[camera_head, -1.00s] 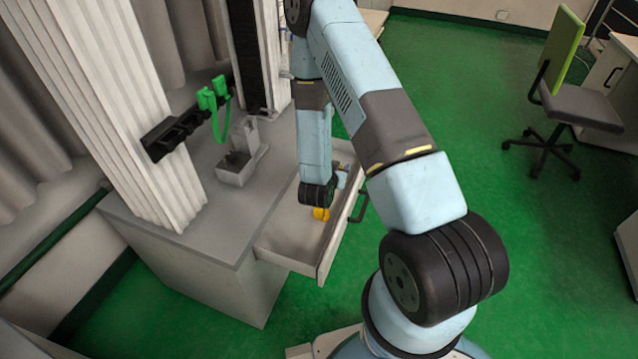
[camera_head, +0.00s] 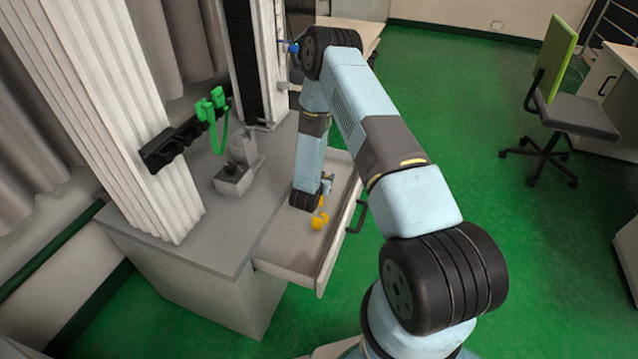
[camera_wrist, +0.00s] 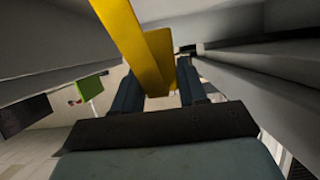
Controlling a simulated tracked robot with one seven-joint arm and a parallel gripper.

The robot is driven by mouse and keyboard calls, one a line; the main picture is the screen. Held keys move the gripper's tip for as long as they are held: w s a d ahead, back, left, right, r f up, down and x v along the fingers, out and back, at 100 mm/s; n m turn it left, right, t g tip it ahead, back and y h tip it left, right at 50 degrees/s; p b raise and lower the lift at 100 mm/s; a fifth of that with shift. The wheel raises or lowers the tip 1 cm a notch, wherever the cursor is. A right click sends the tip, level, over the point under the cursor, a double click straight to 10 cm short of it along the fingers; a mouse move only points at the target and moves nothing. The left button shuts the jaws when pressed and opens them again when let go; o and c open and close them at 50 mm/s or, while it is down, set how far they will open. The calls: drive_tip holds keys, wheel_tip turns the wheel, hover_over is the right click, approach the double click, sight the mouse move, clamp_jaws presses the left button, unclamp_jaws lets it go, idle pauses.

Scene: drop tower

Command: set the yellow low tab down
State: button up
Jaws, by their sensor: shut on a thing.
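The yellow low tab (camera_wrist: 135,45) is between the two dark fingers of my gripper (camera_wrist: 162,84) in the wrist view, its long bar slanting up to the top edge. In the head view my gripper (camera_head: 326,187) is low over the open drawer (camera_head: 283,258), partly hidden by my wrist. Yellow (camera_head: 318,222) shows just below the wrist, inside the drawer's outline, with a smaller yellow patch above it. I cannot tell whether these are one piece, or whether the tab touches the drawer floor.
The drawer's front wall and dark handle (camera_head: 356,216) stand to the right of my gripper. A grey cabinet top (camera_head: 190,232) carries a grey metal fixture (camera_head: 238,170). A green clamp (camera_head: 212,105) hangs on a dark rail (camera_head: 165,150). The drawer's near part looks bare.

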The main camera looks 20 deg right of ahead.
drive_tip(key=shift+f, duration=1.1)
drive_tip(key=shift+f, duration=0.6)
drive_tip(key=o, duration=1)
